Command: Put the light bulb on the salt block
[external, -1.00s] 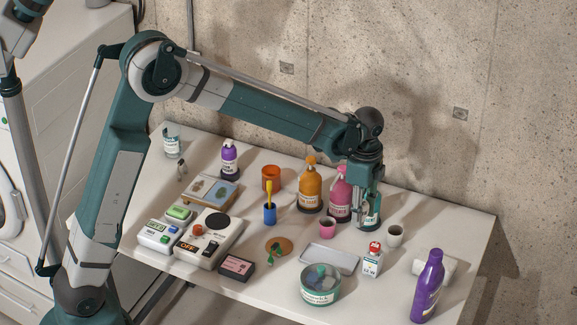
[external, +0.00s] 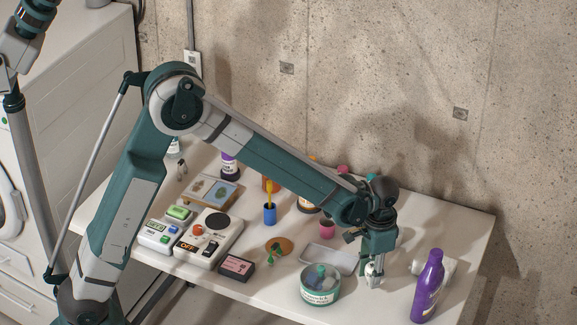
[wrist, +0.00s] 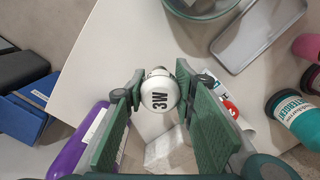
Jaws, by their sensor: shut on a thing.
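The white light bulb (wrist: 159,95), marked with dark letters, is between the two green pads of my gripper (wrist: 158,100) in the wrist view. My gripper (external: 374,272) is shut on it. In the external view the bulb (external: 373,269) shows as a small pale shape at the fingertips, above the table's right part. The salt block appears to be the pale block (external: 421,266) on the table to the right of my gripper, partly behind the purple bottle. In the wrist view a pale block (wrist: 168,152) shows below the bulb, partly hidden by my gripper.
A purple bottle (external: 429,285) stands upright close to the block. A grey tray (external: 328,257) and a round glass container (external: 319,287) are left of my gripper. A red-capped bottle (wrist: 229,107) is near the right finger in the wrist view.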

